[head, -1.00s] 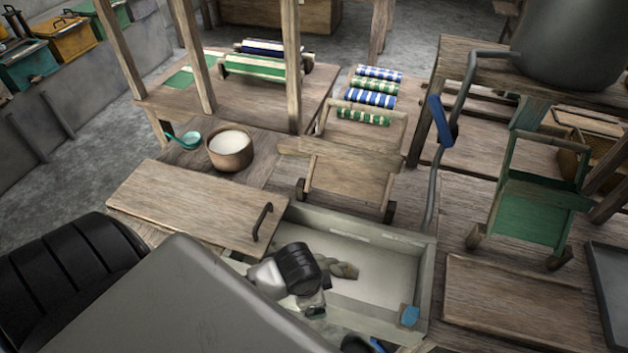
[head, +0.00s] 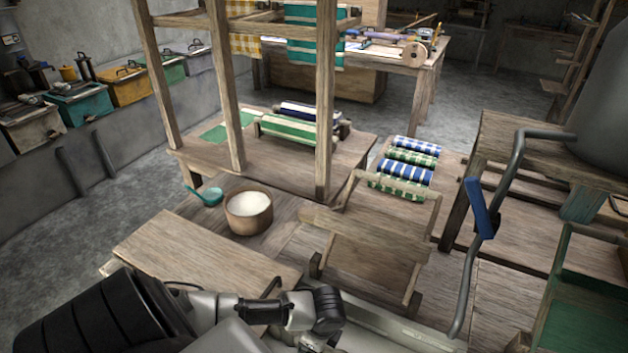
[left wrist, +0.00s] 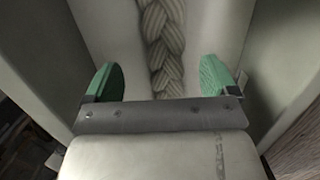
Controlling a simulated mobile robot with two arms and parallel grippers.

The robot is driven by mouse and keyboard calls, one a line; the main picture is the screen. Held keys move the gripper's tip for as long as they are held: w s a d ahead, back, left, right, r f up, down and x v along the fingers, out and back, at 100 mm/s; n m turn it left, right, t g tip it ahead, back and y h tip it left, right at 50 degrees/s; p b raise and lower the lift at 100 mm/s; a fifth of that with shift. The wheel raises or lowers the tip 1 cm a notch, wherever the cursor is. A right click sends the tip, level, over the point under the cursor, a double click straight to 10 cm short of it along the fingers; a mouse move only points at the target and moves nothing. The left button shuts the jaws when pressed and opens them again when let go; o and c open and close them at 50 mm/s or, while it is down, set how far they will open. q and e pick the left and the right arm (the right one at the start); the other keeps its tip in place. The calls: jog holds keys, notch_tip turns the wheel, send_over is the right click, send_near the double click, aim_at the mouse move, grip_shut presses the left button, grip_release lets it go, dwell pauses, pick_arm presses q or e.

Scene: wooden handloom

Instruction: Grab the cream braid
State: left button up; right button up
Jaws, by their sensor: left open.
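The cream braid (left wrist: 163,42) shows in the left wrist view, running from the top edge down between my fingers inside a pale trough. My left gripper (left wrist: 158,80) is open, with its green fingertips on either side of the braid and apart from it. The braid's lower part is hidden behind the gripper body. In the head view my left arm reaches over the trough's pale rim (head: 405,332), and the braid and the left fingertips are out of sight. My right gripper is not in view.
A wooden lid (head: 205,262) with a dark handle lies left of the trough. A bowl of white material (head: 248,212) and a teal ladle (head: 207,196) stand behind it. A wooden stand (head: 365,262) is beyond the trough. A crank with a blue grip (head: 480,208) rises at right.

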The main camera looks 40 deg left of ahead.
pick_arm(q)
jog(key=f, duration=0.4)
jog(key=shift+w+a+f, duration=0.1)
jog(key=shift+w+a, duration=0.1)
jog(key=shift+a, duration=0.1)
jog(key=shift+a+f, duration=0.1)
jog(key=shift+f, duration=0.4)
jog(key=c, duration=1.1)
jog(key=shift+c, duration=1)
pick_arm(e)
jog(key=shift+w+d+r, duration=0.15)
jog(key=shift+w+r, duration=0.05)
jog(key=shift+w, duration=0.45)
pick_arm(q)
jog(key=shift+r, duration=0.2)
